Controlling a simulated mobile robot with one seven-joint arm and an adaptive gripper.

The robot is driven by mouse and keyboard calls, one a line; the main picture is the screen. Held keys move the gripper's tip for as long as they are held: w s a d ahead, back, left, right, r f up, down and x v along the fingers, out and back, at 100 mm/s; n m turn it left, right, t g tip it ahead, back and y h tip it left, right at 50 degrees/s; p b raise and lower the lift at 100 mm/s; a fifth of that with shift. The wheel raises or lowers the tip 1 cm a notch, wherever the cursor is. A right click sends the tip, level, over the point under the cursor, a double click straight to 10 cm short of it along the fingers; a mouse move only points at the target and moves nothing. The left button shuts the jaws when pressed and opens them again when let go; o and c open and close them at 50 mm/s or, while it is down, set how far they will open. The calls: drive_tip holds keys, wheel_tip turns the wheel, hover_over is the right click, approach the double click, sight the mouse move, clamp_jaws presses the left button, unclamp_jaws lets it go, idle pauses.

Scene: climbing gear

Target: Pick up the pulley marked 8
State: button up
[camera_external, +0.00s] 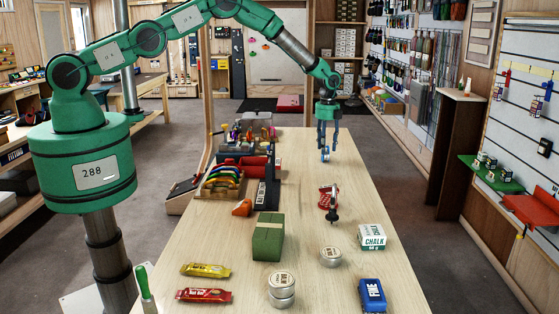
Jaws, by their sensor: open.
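My gripper (327,143) points straight down over the far part of the wooden table (300,185). Its blue fingers are apart. A small blue object (325,155) shows at the fingertips, low over the table or on it; it may be a pulley. No number is readable on it, and I cannot tell whether the fingers touch it. A red piece of gear (327,198) with a dark part lies nearer on the table; it is too small to identify or read.
On the table stand a green block (268,237), a chalk box (372,237), round tins (282,288), a blue packet (372,295) and two bars (205,271). Racks of colourful gear (221,180) line the left edge. The table right of my gripper is clear.

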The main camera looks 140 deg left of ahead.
clamp_jaws()
drive_tip(key=shift+r, duration=0.1)
idle(0.4)
drive_tip(key=shift+r+b, duration=0.5)
drive_tip(key=shift+r, duration=1)
drive_tip(key=shift+s+d+r, duration=0.1)
drive_tip(key=shift+d+r, duration=0.05)
drive_tip(key=shift+d, duration=0.1)
drive_tip(key=s+d+b, duration=0.1)
drive_tip(key=s+d, duration=0.2)
drive_tip(key=d, duration=0.4)
drive_tip(key=s+d+r+b, duration=0.1)
drive_tip(key=s+d, duration=0.2)
drive_tip(key=d, duration=0.4)
drive_tip(key=shift+r, duration=0.25)
